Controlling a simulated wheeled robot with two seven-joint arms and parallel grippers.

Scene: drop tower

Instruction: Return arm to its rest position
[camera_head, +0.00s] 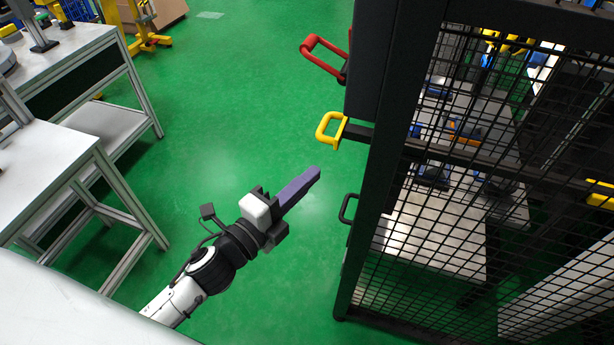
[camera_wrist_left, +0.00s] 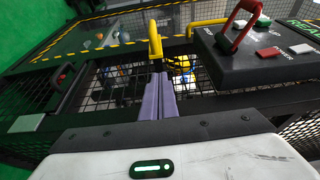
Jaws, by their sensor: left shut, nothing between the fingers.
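My left arm comes in from the lower left of the head view. Its left gripper (camera_head: 316,173) has purple fingers that are shut together and empty. The fingers point up and right, toward the cage, with green floor below them. The left wrist view also shows the shut purple fingers (camera_wrist_left: 160,80), their tips overlapping the area below a yellow handle (camera_wrist_left: 155,40). That yellow handle (camera_head: 330,129) is on the cage's edge in the head view, apart from the gripper. My right gripper is in neither view.
A black mesh cage (camera_head: 420,180) stands at right, with a red lever (camera_head: 324,56) and a black handle (camera_head: 346,209) on its near side. A control box (camera_wrist_left: 262,55) shows in the left wrist view. White tables (camera_head: 45,165) stand at left. Green floor (camera_head: 230,100) between is clear.

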